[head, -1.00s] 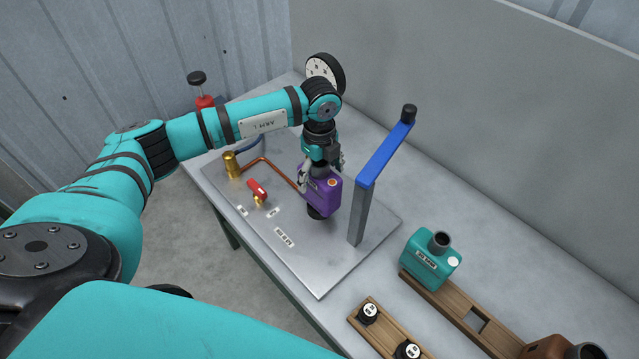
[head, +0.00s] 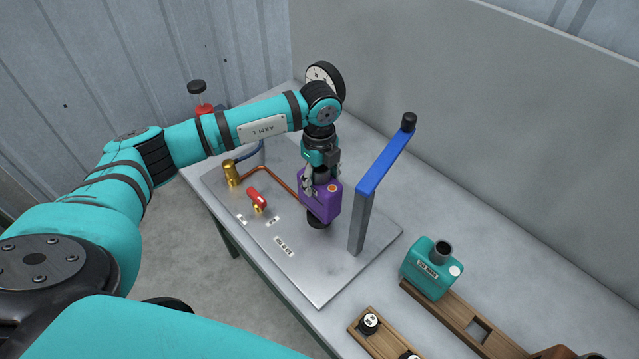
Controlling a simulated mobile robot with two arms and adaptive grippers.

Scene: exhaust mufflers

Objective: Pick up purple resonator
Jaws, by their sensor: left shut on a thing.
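The purple resonator (head: 322,203) is a boxy purple part with an orange round spot on its top. It is upright over a black round base (head: 317,223) on the metal plate. My left gripper (head: 321,181) points down from above and is shut on the resonator's top. The fingers partly hide the top. I cannot tell whether the resonator still touches the black base. My right gripper is out of the picture.
A grey post with a blue arm (head: 385,160) stands just right of the resonator. A copper pipe, brass fitting (head: 232,174) and red valve handle (head: 257,196) lie left. A teal resonator (head: 431,267) sits on a wooden rack (head: 450,317); a wooden strip holds black caps (head: 369,322).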

